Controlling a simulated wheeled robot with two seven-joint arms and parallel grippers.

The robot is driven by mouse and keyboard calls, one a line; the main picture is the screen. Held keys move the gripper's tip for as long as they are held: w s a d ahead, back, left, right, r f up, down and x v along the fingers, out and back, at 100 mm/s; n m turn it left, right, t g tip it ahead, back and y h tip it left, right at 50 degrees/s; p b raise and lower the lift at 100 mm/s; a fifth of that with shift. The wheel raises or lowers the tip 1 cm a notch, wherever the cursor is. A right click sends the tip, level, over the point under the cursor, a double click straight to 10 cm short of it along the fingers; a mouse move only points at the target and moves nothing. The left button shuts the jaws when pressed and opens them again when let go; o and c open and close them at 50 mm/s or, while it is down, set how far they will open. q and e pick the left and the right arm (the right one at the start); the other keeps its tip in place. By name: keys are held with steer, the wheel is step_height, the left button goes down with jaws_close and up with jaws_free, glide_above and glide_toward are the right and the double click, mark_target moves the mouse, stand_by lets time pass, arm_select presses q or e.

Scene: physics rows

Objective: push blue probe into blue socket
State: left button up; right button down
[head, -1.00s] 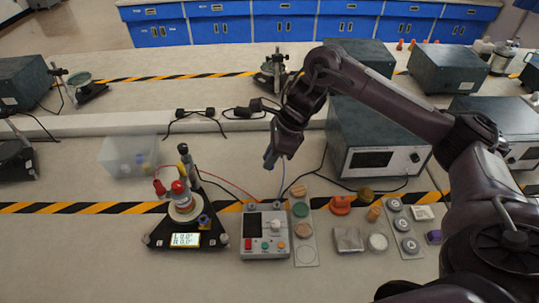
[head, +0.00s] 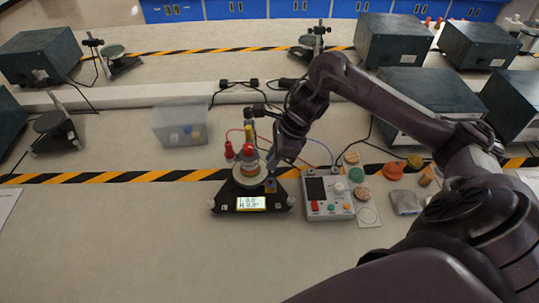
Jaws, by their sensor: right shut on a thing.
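My right gripper (head: 276,160) is shut on the blue probe, which is mostly hidden by the fingers. A blue lead runs from there towards the grey meter box (head: 342,210). The blue socket (head: 270,185) is on the right side of the black triangular stand (head: 222,200), which has a lit display. The gripper is just above the socket, with its fingers pointing down. I cannot tell whether the probe tip touches the socket. A red probe (head: 229,151) stands at the left of the stand's round middle. My left gripper is not in view.
A clear bin (head: 165,139) with small coloured things stands at the back left. Small discs, such as a green one (head: 356,174), and an orange knob-like piece (head: 393,171) lie right of the meter. The front left of the bench is clear.

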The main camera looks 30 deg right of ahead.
steer(key=shift+a+f, duration=0.1)
steer(key=shift+f, duration=0.5)
steer(key=shift+w+a+f+b, duration=0.1)
steer(key=shift+f+b, duration=0.25)
steer(key=shift+b, duration=0.15)
steer(key=shift+a+f+b, duration=0.15)
steer(key=shift+f+b, duration=0.2)
steer(key=shift+f, duration=0.3)
steer(key=shift+r, duration=0.1)
arm_select(q)
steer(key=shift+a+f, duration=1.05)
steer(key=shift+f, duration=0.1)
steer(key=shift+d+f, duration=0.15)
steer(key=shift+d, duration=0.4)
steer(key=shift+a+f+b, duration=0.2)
steer(key=shift+b, duration=0.15)
